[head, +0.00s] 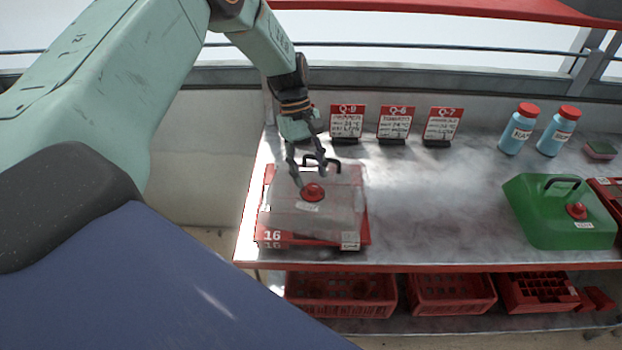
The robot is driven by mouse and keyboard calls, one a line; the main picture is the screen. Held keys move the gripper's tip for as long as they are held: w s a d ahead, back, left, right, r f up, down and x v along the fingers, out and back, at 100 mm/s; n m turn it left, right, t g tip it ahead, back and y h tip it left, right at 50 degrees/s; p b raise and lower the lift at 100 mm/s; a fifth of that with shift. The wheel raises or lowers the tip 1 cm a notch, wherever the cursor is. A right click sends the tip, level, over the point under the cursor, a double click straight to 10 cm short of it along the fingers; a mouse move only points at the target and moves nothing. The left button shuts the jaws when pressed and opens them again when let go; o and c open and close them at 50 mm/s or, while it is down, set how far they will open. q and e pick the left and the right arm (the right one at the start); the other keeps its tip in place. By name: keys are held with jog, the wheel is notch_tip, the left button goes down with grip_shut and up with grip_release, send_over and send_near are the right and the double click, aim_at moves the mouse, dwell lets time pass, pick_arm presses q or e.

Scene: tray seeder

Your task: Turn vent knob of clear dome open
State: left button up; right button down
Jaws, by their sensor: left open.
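The clear dome (338,215) sits on a red tray (264,236) marked 16 at the left end of the metal bench. Its red vent knob (313,192) stands on top, with a black handle (336,165) behind it. My left gripper (307,180) points down over the dome, with its open fingers close to the knob and the handle. I cannot tell whether a finger touches the knob. Which way the vent is turned is too small to tell. My right gripper is not in view.
A green dome (535,215) with its own red knob stands at the right. Red-topped sign cards (346,122) and two blue bottles (517,130) line the back. Red crates (340,296) sit on the shelf below. The bench middle (440,195) is clear.

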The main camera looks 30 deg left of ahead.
pick_arm(q)
jog(key=v, duration=0.9)
dwell(0.3)
